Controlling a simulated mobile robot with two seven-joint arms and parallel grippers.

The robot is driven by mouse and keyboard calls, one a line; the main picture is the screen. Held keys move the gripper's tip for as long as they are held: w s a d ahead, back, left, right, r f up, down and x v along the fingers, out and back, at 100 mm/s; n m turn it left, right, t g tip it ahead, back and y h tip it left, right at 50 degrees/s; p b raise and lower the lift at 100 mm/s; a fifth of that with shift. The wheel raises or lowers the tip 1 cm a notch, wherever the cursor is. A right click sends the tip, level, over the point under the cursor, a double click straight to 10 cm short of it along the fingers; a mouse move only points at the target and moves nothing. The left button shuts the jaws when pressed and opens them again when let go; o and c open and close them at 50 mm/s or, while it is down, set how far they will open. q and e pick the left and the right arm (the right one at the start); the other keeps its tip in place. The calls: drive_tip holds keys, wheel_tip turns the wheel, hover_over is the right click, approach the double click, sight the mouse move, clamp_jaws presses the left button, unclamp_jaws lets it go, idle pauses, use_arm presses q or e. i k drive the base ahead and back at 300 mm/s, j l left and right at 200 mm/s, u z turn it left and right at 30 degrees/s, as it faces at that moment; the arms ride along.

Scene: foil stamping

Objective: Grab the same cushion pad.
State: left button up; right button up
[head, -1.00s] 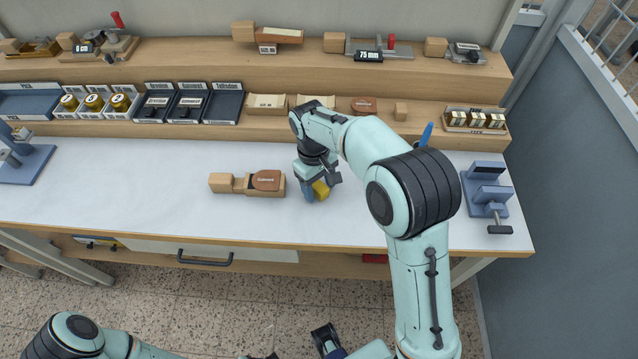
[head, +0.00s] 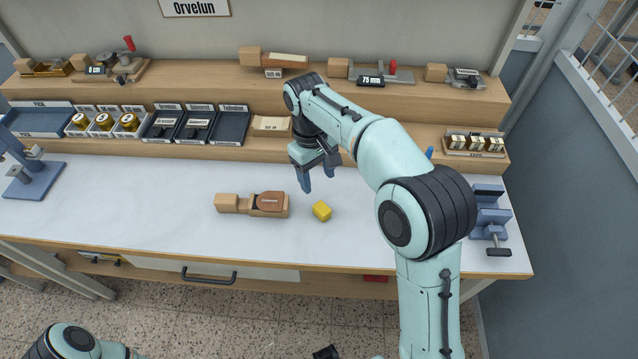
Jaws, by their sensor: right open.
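My right gripper (head: 318,178) is open and empty. It hangs above the worktop, behind the yellow block and apart from it, with its fingers pointing down. My left gripper is not in view; only part of my left arm shows at the bottom left.
A flat beige piece (head: 271,123) lies on the lower shelf; my right arm hides much of the shelf beside it. Dark trays (head: 229,127) and gold rolls (head: 127,122) stand further left. A blue clamp (head: 489,222) is at the right. The front worktop is mostly clear.

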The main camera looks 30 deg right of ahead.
sight(269, 201)
drive_tip(key=k, duration=1)
